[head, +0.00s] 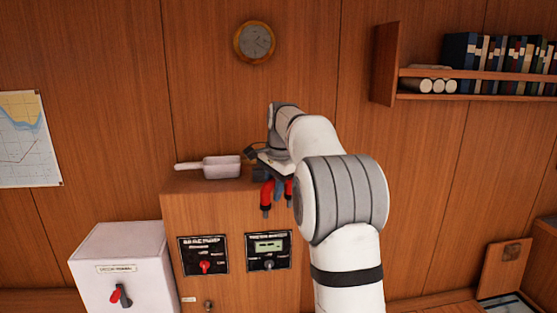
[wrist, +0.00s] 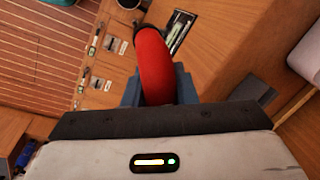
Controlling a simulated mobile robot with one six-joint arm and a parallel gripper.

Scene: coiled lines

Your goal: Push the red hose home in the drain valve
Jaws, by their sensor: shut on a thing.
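The red hose (wrist: 152,65) shows as a thick curved red piece in the wrist view, with a dark tip at its upper end. My gripper (wrist: 159,92) has its blue fingers on either side of the hose and is shut on it. In the head view my gripper (head: 277,187) is at the upper right front of the wooden cabinet, above the panels. Red parts of the hose (head: 266,194) show on both sides of the fingers there. I cannot make out the drain valve for certain, nor whether the hose touches anything at its tip.
The wooden cabinet (head: 183,213) carries two black control panels (head: 204,255). A grey scoop (head: 221,167) lies on its top. A white box (head: 124,268) with a red-and-black handle stands to the left. A bookshelf (head: 470,85) hangs at the upper right.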

